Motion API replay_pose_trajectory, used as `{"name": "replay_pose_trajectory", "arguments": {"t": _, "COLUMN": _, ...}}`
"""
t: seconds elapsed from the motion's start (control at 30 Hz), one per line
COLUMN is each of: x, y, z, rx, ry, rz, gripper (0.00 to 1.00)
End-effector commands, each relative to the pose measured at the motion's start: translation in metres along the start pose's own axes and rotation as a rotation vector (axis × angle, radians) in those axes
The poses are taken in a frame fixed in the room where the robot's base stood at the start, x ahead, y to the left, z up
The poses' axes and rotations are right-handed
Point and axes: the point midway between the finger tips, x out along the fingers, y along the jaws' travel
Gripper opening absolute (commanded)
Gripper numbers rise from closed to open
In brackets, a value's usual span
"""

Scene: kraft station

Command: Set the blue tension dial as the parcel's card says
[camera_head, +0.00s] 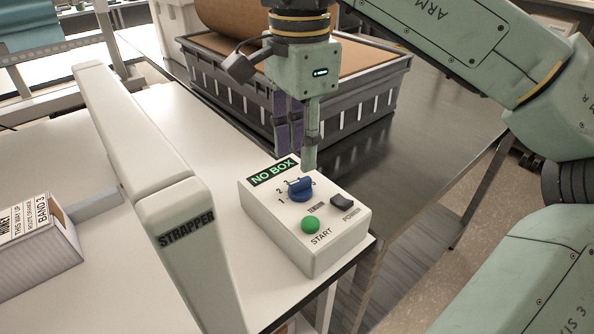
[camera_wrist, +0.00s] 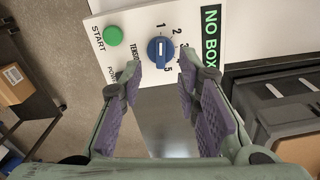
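The blue tension dial (camera_head: 301,189) is on the white control box (camera_head: 308,256); it also shows in the wrist view (camera_wrist: 160,49). Its white line runs up and down in the wrist view, with the 1 mark above it; which end points I cannot tell. The parcel (camera_head: 38,262) lies at the left in the head view; its card (camera_head: 42,214) reads BAND 3. My gripper (camera_head: 301,160) is just above the dial, pointing down. In the wrist view its fingers (camera_wrist: 161,72) are apart with nothing between them, and the dial is just beyond the tips.
The green START button (camera_head: 310,224) and dark power switch (camera_head: 342,202) are beside the dial. A NO BOX display (camera_head: 273,172) tops the panel. The white strapper arch (camera_head: 190,235) stands left of the box. A grey crate (camera_head: 350,105) is behind my gripper.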

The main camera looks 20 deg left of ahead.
Motion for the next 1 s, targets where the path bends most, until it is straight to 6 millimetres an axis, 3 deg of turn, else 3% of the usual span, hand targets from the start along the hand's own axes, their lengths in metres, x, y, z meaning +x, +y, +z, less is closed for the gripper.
{"name": "replay_pose_trajectory", "arguments": {"t": 0.2, "x": 0.035, "y": 0.0, "z": 0.0, "rx": 0.0, "ry": -0.001, "rz": 0.001, "gripper": 0.3}}
{"name": "replay_pose_trajectory", "arguments": {"t": 0.4, "x": 0.052, "y": 0.0, "z": 0.001, "rx": 0.0, "ry": 0.0, "rz": -0.001, "gripper": 0.3}}
{"name": "replay_pose_trajectory", "arguments": {"t": 0.7, "x": 0.054, "y": 0.0, "z": 0.001, "rx": 0.0, "ry": -0.001, "rz": -0.001, "gripper": 0.29}}
{"name": "replay_pose_trajectory", "arguments": {"t": 1.0, "x": 0.054, "y": 0.0, "z": 0.001, "rx": -0.001, "ry": -0.001, "rz": -0.001, "gripper": 0.09}}
